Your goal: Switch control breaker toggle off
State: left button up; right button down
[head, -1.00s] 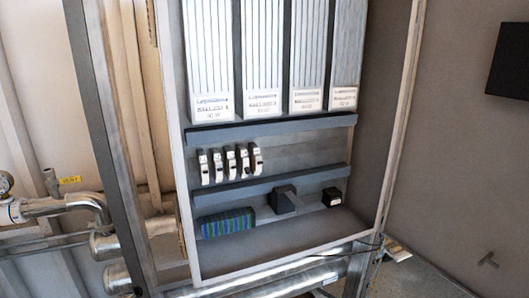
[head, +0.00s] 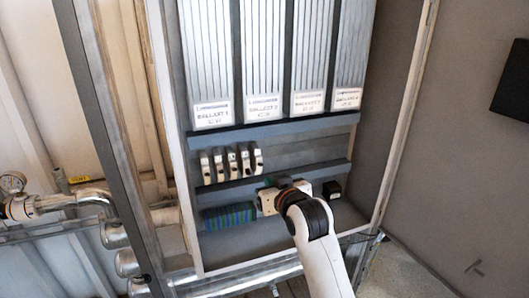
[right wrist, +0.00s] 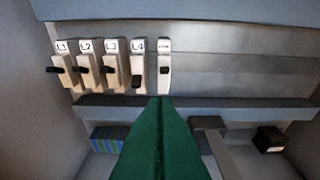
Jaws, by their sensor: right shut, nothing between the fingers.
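A row of several white breakers with black toggles sits on a rail in the cabinet; in the head view it is left of my right gripper (head: 270,199). In the right wrist view the labels read L1 (right wrist: 64,68), L2 (right wrist: 88,68), L3 (right wrist: 112,66) and L4 (right wrist: 138,68). The breaker at the right end (right wrist: 165,62) has a label too blurred to read, with a small dark toggle on its front. My right gripper's green fingers (right wrist: 160,104) are shut and empty, their tips just below that end breaker. I cannot tell whether they touch it. My left gripper is not in view.
Grey ducts run above (head: 275,131) and below (right wrist: 245,108) the breakers. A blue-green striped terminal block (head: 228,216) and a small black box (head: 332,189) sit on the lower rail. Tall ballast units (head: 262,60) stand above. Cabinet side walls bound the space.

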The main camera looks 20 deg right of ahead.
notch_tip(320, 180, up, 8)
jog(key=t, duration=0.1)
jog(key=shift+s+d+f, duration=0.25)
jog(key=shift+s+d, duration=0.05)
jog(key=shift+s, duration=0.15)
jog(key=p, duration=0.3)
send_over(261, 163)
jog(key=shift+w+f, duration=0.15)
jog(key=shift+f, duration=0.5)
jog(key=f, duration=0.1)
jog(key=s+f+p, duration=0.1)
jog(key=f, duration=0.1)
jog(key=shift+s+p, duration=0.25)
jog(key=shift+p, duration=0.05)
jog(key=shift+s+f, duration=0.25)
jog(key=shift+f, duration=0.1)
jog(key=shift+f, duration=0.1)
